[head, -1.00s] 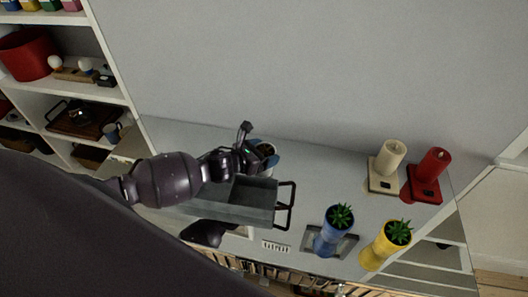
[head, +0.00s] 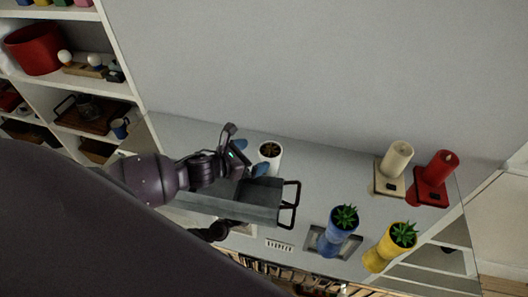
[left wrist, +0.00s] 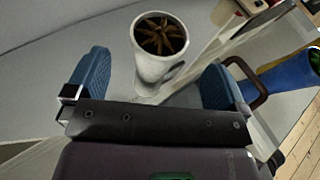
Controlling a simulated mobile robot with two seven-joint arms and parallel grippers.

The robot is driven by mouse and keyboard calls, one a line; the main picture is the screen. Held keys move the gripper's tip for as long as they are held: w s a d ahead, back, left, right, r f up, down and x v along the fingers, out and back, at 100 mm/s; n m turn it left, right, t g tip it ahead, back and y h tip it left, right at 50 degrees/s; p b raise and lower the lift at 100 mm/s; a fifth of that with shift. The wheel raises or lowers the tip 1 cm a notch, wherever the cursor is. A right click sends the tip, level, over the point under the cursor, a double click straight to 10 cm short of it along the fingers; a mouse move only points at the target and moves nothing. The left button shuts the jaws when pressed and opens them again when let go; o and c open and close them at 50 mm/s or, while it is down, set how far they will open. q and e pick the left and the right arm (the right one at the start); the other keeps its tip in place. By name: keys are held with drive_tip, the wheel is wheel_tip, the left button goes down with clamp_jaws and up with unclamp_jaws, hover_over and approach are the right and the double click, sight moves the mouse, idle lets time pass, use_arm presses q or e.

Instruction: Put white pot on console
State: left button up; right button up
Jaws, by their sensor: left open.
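The white pot (head: 276,160), with a brownish spiky plant in it, stands upright on the pale grey console top (head: 330,175) near the wall. My left gripper (head: 250,157) is open at its left side, its blue fingertips close to the pot. In the left wrist view the white pot (left wrist: 153,72) shows between and just beyond the two blue fingers (left wrist: 155,78), with a visible gap on both sides. I cannot tell whether a finger touches it. My right gripper is not recognisable in either view.
A grey box with dark handles (head: 265,203) is just in front of the pot, partly under my left arm. Shelves (head: 130,88) are at left.

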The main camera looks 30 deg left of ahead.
use_arm(q)
drive_tip(key=shift+v, duration=2.35)
